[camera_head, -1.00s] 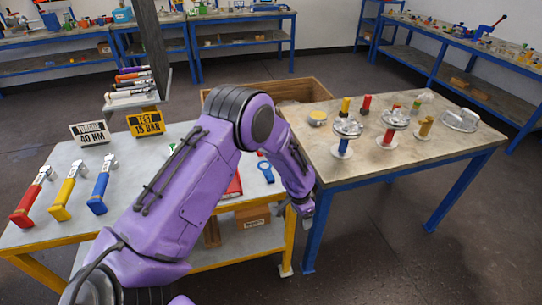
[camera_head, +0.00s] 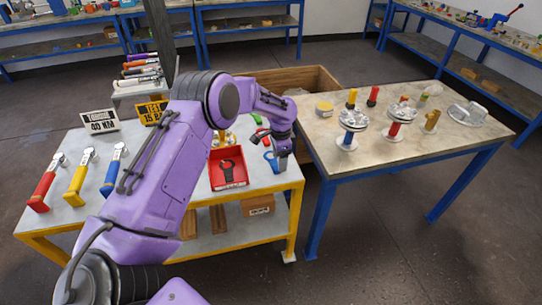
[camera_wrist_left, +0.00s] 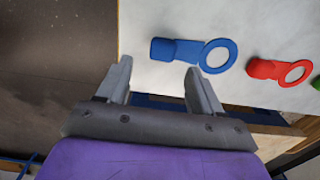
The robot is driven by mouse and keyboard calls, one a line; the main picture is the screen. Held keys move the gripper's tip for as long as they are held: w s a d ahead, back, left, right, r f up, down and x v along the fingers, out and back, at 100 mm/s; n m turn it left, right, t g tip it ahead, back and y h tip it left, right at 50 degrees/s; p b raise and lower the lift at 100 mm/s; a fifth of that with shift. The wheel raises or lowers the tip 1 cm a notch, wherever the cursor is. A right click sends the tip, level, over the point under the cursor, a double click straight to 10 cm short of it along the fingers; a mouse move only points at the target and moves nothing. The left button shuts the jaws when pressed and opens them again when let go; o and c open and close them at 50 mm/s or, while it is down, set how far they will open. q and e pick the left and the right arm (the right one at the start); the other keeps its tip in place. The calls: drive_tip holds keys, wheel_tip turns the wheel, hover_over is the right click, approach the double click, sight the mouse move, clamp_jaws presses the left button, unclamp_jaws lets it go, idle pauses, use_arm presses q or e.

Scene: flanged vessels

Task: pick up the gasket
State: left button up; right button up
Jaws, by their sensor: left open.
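Three flat ring-shaped gaskets with tabs lie on the white table top. The blue gasket (camera_wrist_left: 187,50) is nearest my left gripper (camera_wrist_left: 160,72), and the red gasket (camera_wrist_left: 264,69) and green gasket (camera_wrist_left: 316,83) lie to its right in the left wrist view. In the head view the blue gasket (camera_head: 269,157) is partly hidden by my left gripper (camera_head: 283,161). My left gripper is open and empty, pointing down near the table's right edge. In the wrist view, the blue tab shows just beyond and between the fingertips, with the ring to the right. My right gripper is not in view.
A red tray (camera_head: 239,180) with a dark shape in it lies left of the gripper. Red, yellow and blue-handled tools (camera_head: 77,182) lie farther left. A second table (camera_head: 385,151) with flanged vessels stands right, across a gap; a wooden crate (camera_head: 326,84) is behind.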

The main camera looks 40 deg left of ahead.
sight(273, 160)
use_arm(q)
drive_tip(key=f, duration=0.3)
drive_tip(key=shift+s+a+p, duration=0.1)
drive_tip(key=shift+a+p, duration=0.15)
drive_tip(key=shift+p, duration=0.05)
drive_tip(key=shift+f, duration=0.25)
drive_tip(key=shift+d, duration=0.1)
drive_tip(key=c, duration=1)
